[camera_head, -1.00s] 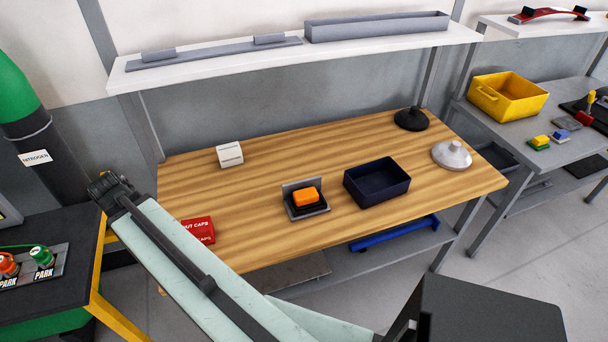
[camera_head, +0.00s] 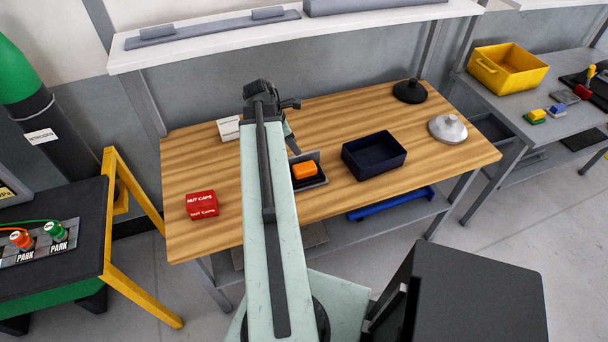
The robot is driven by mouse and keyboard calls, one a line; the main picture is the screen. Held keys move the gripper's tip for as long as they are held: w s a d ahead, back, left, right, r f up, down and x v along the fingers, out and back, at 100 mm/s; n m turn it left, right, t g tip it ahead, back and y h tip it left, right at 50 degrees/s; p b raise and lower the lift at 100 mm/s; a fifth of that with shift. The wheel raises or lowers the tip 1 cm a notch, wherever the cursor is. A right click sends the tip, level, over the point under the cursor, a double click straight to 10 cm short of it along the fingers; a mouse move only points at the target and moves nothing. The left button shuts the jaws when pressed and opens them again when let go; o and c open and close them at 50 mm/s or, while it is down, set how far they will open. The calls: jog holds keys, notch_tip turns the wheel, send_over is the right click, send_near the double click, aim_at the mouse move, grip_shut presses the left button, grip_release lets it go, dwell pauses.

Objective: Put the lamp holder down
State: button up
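I cannot pick out a lamp holder for certain. Two round-based pieces stand at the right end of the wooden table (camera_head: 340,112): a black one (camera_head: 410,91) at the back and a pale grey domed one (camera_head: 447,129) in front of it. My pale green arm reaches up over the table's left middle, its dark joint above the back part.
A dark blue open bin (camera_head: 374,158) and an orange block (camera_head: 304,171) in a small black tray are right of my arm. A red nut caps box (camera_head: 202,205) and a white box (camera_head: 229,128) are left. A white shelf (camera_head: 300,30) overhangs the back.

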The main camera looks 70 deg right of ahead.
jog(key=b+x, duration=0.4)
jog(key=x, duration=0.1)
jog(key=shift+w+d+f+b, duration=0.1)
jog(key=shift+d+f+b, duration=0.15)
jog(key=shift+b, duration=0.15)
jog(key=shift+r, duration=0.2)
jog(key=shift+f, duration=0.15)
jog(key=shift+a, duration=0.1)
grip_shut()
dwell(0.9)
